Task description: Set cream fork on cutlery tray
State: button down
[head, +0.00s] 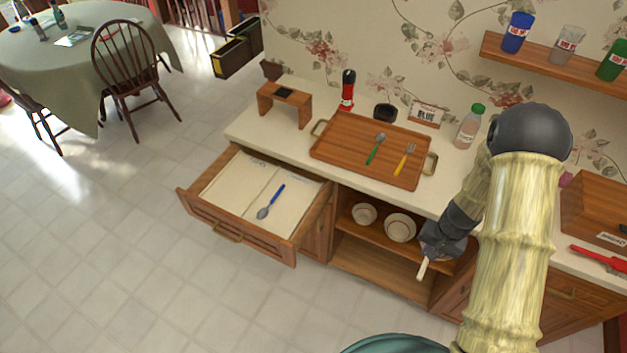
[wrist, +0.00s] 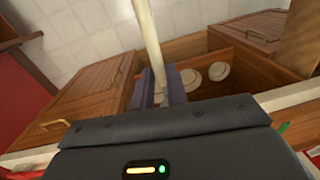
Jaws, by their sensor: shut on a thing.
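My gripper (head: 432,252) is shut on a cream stick-like piece, the cream fork (head: 423,268), in front of the open shelf below the counter. In the wrist view the fork (wrist: 149,35) runs up and away from between the fingers (wrist: 160,95). Its tines cannot be made out. The wooden cutlery tray (head: 335,147) with brass handles lies on the counter, above and to the left of my gripper in the head view. A green-handled spoon (head: 375,150) and a yellow-handled fork (head: 404,161) lie on it.
An open drawer (head: 225,187) at the left holds a blue-handled spoon (head: 270,203). Bowls (head: 399,228) stand on the shelf under the counter. A red bottle (head: 347,92), a dark jar (head: 385,113) and a green-capped bottle (head: 469,128) stand behind the tray.

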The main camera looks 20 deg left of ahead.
jog(key=s+d+f+n+b, duration=0.1)
jog(key=d+f, duration=0.4)
jog(key=f, duration=0.3)
jog(key=shift+s+d, duration=0.3)
